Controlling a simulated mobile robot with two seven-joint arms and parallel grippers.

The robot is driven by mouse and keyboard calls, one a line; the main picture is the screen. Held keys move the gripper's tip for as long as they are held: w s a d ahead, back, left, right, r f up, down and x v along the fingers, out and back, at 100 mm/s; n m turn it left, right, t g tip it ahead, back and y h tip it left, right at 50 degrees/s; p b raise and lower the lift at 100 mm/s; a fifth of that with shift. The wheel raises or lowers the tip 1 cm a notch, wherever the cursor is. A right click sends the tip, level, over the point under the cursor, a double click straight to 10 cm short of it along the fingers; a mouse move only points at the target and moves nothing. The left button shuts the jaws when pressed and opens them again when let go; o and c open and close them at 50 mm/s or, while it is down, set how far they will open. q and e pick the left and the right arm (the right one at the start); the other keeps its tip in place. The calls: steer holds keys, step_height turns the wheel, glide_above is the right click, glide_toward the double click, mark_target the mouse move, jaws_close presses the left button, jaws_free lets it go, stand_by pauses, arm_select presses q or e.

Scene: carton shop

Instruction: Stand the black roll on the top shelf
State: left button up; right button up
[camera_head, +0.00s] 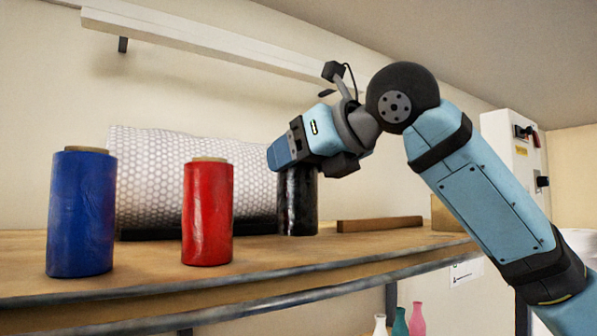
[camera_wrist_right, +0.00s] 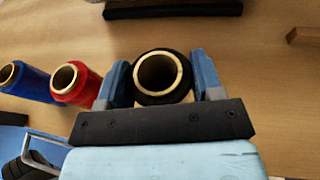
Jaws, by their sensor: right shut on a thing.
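The black roll (camera_head: 298,203) stands upright on the wooden shelf (camera_head: 150,262) in the head view. My right gripper (camera_head: 292,160) is over its top and shut on it. In the right wrist view the roll (camera_wrist_right: 162,77), with its pale round core, sits between the two blue fingers of the gripper (camera_wrist_right: 161,80). Its base appears to rest on the shelf; I cannot tell how much weight the gripper bears. My left gripper is in neither view.
A blue roll (camera_head: 82,212) and a red roll (camera_head: 207,212) stand left of the black one. A large bubble-wrap roll (camera_head: 150,180) lies behind them. A wooden bar (camera_head: 380,223) lies to the right. Small bottles (camera_head: 400,322) stand below the shelf.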

step_height(320, 180, down, 2)
steer(key=shift+w+f, duration=0.1)
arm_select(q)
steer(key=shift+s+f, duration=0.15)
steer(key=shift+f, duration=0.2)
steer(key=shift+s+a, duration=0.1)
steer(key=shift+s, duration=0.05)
arm_select(e)
steer(key=shift+f, duration=0.15)
steer(key=o, duration=1.1)
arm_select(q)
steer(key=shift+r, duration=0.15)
arm_select(e)
steer(key=shift+o, duration=0.2)
arm_select(q)
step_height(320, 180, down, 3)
steer(key=b, duration=0.3)
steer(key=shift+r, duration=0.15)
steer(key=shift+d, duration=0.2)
arm_select(e)
steer(key=v, duration=1.2)
